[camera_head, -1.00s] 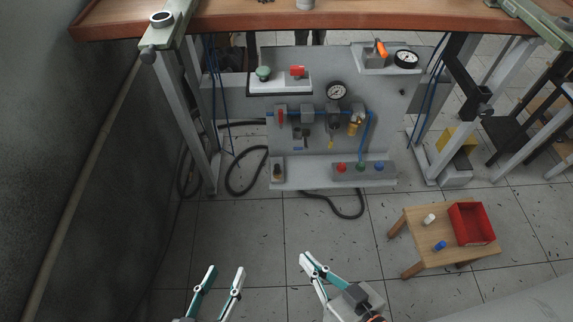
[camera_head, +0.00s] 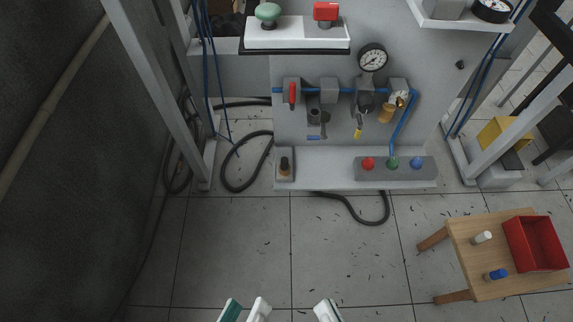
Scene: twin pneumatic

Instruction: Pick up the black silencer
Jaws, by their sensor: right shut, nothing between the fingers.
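A small dark cylinder with a brass-coloured base (camera_head: 285,164) stands upright on a grey block at the left end of the panel's low shelf (camera_head: 320,174). It looks like the black silencer. My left gripper (camera_head: 246,302) is at the bottom edge, its two fingertips apart with nothing seen between them. My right gripper (camera_head: 326,306) is at the bottom edge to its right, fingers together and empty. Both grippers are well short of the shelf, and only their tips show.
A box with red, green and blue buttons (camera_head: 396,168) sits at the shelf's right. Above are a gauge (camera_head: 373,58) and valves on blue tubing. A black hose (camera_head: 350,205) lies on the floor below. A wooden stool (camera_head: 480,262) with a red bin (camera_head: 536,243) stands at right.

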